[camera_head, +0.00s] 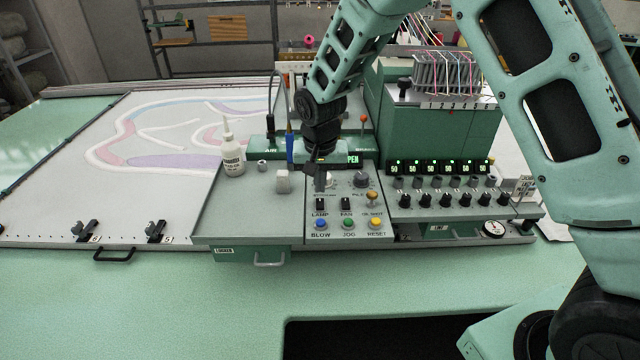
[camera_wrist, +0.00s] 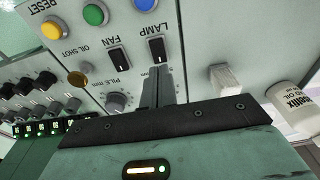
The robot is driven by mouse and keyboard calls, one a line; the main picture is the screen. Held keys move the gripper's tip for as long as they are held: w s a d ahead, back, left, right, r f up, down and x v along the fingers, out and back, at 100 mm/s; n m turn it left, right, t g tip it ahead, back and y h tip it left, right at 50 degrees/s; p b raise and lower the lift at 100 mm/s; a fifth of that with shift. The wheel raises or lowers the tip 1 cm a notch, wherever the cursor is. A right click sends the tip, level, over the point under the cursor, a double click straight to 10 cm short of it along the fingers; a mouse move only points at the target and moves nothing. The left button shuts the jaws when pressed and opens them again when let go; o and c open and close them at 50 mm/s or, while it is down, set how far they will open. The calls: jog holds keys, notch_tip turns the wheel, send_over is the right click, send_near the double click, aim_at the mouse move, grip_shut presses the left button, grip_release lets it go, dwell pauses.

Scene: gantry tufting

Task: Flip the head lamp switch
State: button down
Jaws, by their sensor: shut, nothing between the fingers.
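The black LAMP rocker switch (camera_head: 320,203) is on the grey control panel (camera_head: 344,212), above the blue BLOW button and left of the FAN switch (camera_head: 346,203). The LAMP switch (camera_wrist: 156,50) also shows in the wrist view, where the panel looks upside down. My gripper (camera_head: 319,187) is shut and empty, its tips close to the LAMP switch on the side away from the buttons. In the wrist view my gripper tips (camera_wrist: 160,72) sit just below the switch. I cannot tell whether they touch it. The lamp itself is not clearly seen.
The BLOW (camera_head: 321,223), JOG (camera_head: 348,223) and RESET (camera_head: 376,223) buttons line the panel's front. Knobs (camera_head: 361,180) stand behind the switches. A white bottle (camera_head: 232,155) and a small pale block (camera_head: 283,181) are on the tray to the left.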

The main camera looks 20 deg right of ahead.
aim_at(320, 200)
jog(key=shift+w+f+p, duration=0.2)
jog(key=shift+f+p, duration=0.35)
jog(key=shift+f, duration=0.9)
jog(key=shift+d+f+b, duration=0.1)
jog(key=shift+f+b, duration=0.25)
jog(key=shift+b, duration=0.2)
jog(key=shift+r, duration=0.15)
jog(key=shift+s, duration=0.1)
jog(key=shift+s+a, duration=0.25)
jog(key=shift+s, duration=0.45)
